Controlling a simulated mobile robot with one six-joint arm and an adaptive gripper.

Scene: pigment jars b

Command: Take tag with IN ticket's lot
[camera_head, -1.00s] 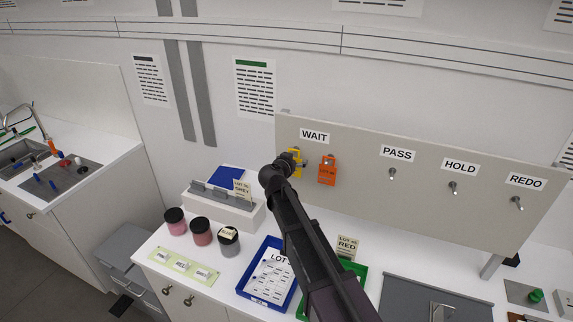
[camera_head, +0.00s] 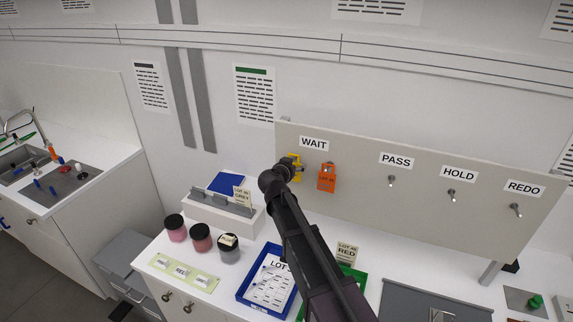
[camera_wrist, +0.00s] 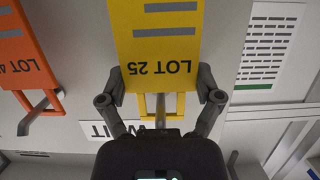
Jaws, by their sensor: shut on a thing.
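In the wrist view, upside down, my gripper (camera_wrist: 161,88) is shut on a yellow tag (camera_wrist: 158,40) reading LOT 25, with a finger on either side of its holed end. The tag's hole is still around a peg under the WAIT label (camera_head: 314,143). In the head view the yellow tag (camera_head: 297,172) is mostly hidden by my gripper (camera_head: 288,165). An orange tag (camera_head: 327,178) hangs on the peg to its right. A ticket (camera_head: 242,196) stands in a white holder; its lot number is too small to read surely. A LOT 45 RED ticket (camera_head: 347,251) stands by the green tray.
Pegs under PASS (camera_head: 391,181), HOLD (camera_head: 452,195) and REDO (camera_head: 516,209) are bare. Three jars (camera_head: 201,238) stand at the left.

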